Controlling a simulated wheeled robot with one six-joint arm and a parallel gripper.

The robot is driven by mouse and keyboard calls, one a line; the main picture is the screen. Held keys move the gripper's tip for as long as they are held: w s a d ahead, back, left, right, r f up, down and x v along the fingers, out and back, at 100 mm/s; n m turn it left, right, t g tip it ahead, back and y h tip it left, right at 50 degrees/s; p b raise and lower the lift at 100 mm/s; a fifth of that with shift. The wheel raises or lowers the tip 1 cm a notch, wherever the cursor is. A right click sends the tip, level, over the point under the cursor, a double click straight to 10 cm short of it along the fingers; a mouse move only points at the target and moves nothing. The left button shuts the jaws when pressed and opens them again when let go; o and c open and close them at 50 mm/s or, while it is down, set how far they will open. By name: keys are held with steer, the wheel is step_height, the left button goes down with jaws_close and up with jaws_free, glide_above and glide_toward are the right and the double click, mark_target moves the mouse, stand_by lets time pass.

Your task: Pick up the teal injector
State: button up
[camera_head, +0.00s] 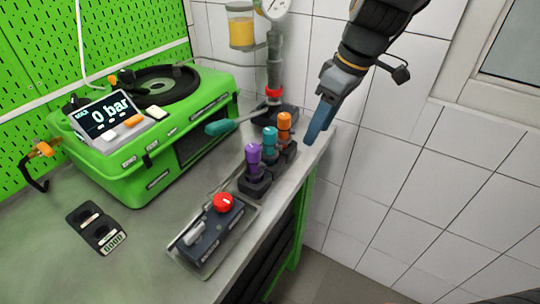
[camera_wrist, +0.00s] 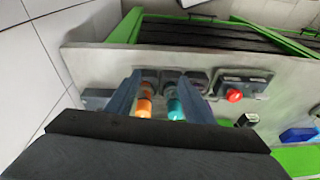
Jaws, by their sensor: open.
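The teal injector (camera_head: 270,138) stands upright in a black holder on the bench, between the purple injector (camera_head: 253,158) and the orange injector (camera_head: 284,126). My gripper (camera_head: 318,126) is open and empty in the head view, to the right of the orange injector. In the wrist view my gripper (camera_wrist: 158,100) has its two fingers spread. The teal injector (camera_wrist: 176,108) shows there near the right finger, and the orange injector (camera_wrist: 144,104) near the left finger. Both appear between the fingers in that picture. I cannot tell the depth gap.
A box with a red knob (camera_head: 223,202) stands at the bench front. A green machine (camera_head: 150,150) with a "0 bar" display (camera_head: 106,112) stands at left. A teal-handled lever (camera_head: 220,127) is behind the injectors. A tiled wall (camera_head: 400,150) is at right.

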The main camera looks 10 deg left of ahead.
mark_target(271, 130)
steer(key=a+r+n+y, duration=0.2)
steer(key=a+r+n, duration=0.3)
steer(key=a, duration=0.4)
steer(key=shift+n+g, duration=0.4)
steer(key=shift+d+f+p+x, duration=0.1)
steer(key=shift+d+p+x, duration=0.2)
steer(key=shift+x, duration=1.1)
steer(key=shift+d+f+p+x, duration=0.2)
steer(key=shift+p+x, duration=0.25)
steer(key=shift+x, duration=0.95)
steer(key=shift+d+f+p+x, duration=0.1)
steer(key=shift+d+p+x, duration=0.2)
steer(key=shift+x, duration=1.1)
steer(key=shift+w+a+h, duration=0.1)
steer(key=shift+h, duration=0.2)
jaws_close()
